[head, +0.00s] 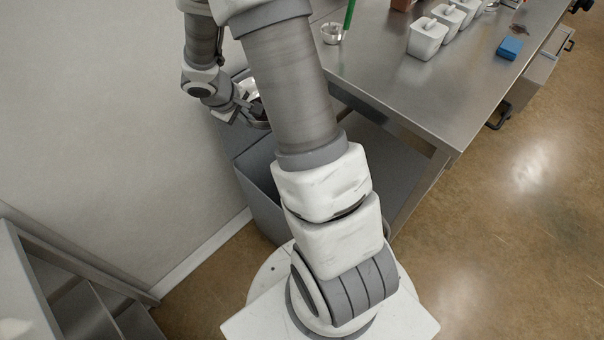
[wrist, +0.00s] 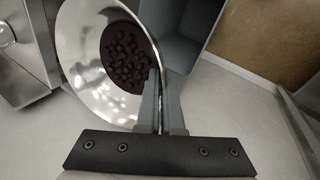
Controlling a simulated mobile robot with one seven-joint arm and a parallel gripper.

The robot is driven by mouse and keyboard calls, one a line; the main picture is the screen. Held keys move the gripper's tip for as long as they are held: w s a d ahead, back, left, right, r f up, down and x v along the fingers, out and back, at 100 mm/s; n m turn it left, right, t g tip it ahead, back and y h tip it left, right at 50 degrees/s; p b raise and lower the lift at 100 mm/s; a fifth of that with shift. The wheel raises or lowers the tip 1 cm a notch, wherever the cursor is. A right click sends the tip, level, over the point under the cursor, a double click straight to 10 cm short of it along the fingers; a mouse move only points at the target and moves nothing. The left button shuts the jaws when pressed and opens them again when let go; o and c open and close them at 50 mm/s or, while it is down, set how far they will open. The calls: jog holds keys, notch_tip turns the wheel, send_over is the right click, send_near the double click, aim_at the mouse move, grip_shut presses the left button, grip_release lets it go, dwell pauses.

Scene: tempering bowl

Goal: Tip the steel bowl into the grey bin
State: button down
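The steel bowl (wrist: 92,75) is shiny and wide, with dark brown pieces (wrist: 127,58) in its bottom. In the wrist view my gripper (wrist: 162,85) has one finger inside the bowl and one outside, shut on the rim. In the head view my gripper (head: 240,112) and a small part of the bowl (head: 249,87) show left of my arm, which hides the rest. The grey bin (head: 262,195) stands on the floor below, partly behind my arm. The bin (wrist: 195,30) also shows beyond the bowl in the wrist view.
A steel table (head: 390,90) stands right of the bin, bearing white containers (head: 428,38), a blue block (head: 509,48) and a small glass bowl (head: 332,33). The wall is close on the left. A metal shelf unit (head: 50,290) stands at lower left.

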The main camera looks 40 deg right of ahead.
jog(key=s+d+f+n+t+y+b, duration=0.1)
jog(key=s+d+f+n+b, duration=0.1)
jog(key=d+f+b, duration=0.4)
jog(key=s+d+f+n+b, duration=0.2)
jog(key=f+n+b, duration=0.1)
jog(key=f+b, duration=0.6)
jog(key=s+d+f+n+t+y+b, duration=0.1)
jog(key=s+d+f+n+b, duration=0.1)
jog(key=d+f+b, duration=0.4)
jog(key=w+a+n+g+h+b, duration=0.1)
jog(key=a+n+h, duration=0.3)
jog(key=h, duration=0.7)
jog(key=w+a+r+n+g+h+b, duration=0.1)
jog(key=w+a+n+g+h+b, duration=0.1)
jog(key=n+h, duration=0.4)
jog(key=w+a+g+h, duration=0.1)
jog(key=a+g+h, duration=0.1)
jog(key=h, duration=0.3)
jog(key=shift+w+a+n+g+h, duration=0.2)
jog(key=shift+w+n+g+h, duration=0.1)
jog(key=shift+h, duration=0.1)
